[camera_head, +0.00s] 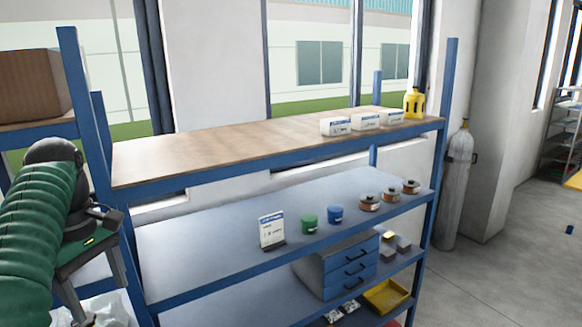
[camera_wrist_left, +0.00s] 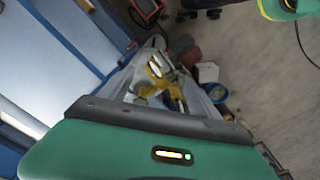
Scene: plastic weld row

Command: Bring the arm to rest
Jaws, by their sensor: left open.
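My left arm comes in from the left in the head view, in a ribbed green sleeve. In the left wrist view the green gripper housing (camera_wrist_left: 165,155) fills the bottom, and the fingertips are not clear.
The wooden top shelf (camera_head: 210,155) holds white boxes (camera_head: 365,120) and a yellow container (camera_head: 413,103). Below are a sign (camera_head: 271,230), green tub (camera_head: 309,223), blue tub (camera_head: 336,215), spools (camera_head: 390,196), blue drawers (camera_head: 350,268) and a yellow tray (camera_head: 386,296). A gas cylinder (camera_head: 458,185) stands right; floor beyond is mostly clear.

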